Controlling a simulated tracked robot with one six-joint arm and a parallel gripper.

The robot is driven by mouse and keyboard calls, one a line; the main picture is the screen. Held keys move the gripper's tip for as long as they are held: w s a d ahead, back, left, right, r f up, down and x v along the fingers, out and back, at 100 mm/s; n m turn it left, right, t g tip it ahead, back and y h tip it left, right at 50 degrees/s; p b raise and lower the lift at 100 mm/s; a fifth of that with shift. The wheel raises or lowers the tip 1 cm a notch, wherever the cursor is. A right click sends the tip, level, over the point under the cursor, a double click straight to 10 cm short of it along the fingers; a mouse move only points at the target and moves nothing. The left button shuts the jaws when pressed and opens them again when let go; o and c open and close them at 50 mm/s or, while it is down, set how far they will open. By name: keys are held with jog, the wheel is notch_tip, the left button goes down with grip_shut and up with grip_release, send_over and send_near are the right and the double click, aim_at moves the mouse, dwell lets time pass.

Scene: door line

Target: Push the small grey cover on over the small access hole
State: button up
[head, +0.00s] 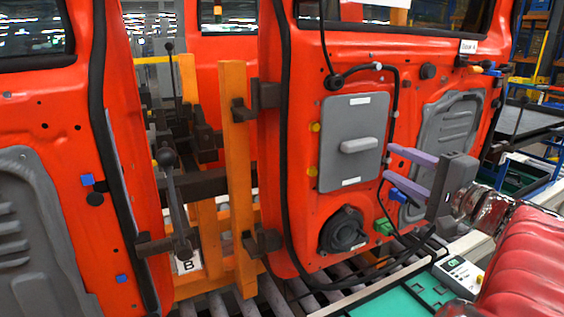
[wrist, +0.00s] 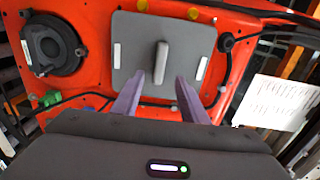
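The small grey cover (head: 339,117) is a flat rounded plate with a raised bar handle (head: 358,146) and white labels. It sits against the red door's inner panel, and no access hole shows; whatever is behind the cover is hidden. In the wrist view the cover (wrist: 200,42) lies ahead, its handle (wrist: 160,58) pointing down the picture. My gripper (head: 389,161) has two purple fingers, spread apart and empty. In the wrist view, my gripper (wrist: 160,76) has its fingertips on either side of the handle's near end; I cannot tell whether they touch the cover.
A round black speaker (head: 342,230) and a green connector (head: 383,226) are below the cover. Black cables (head: 398,88) run around it. A grey moulded recess (head: 445,125) is at its right. An orange post (head: 236,170) with clamps stands left; a white paper (wrist: 275,103) is at right.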

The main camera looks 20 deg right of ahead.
jog(key=shift+s, duration=2.05)
jog(key=shift+s, duration=0.1)
jog(key=s, duration=1.3)
jog(key=shift+s+d, duration=0.25)
jog(key=shift+s, duration=0.05)
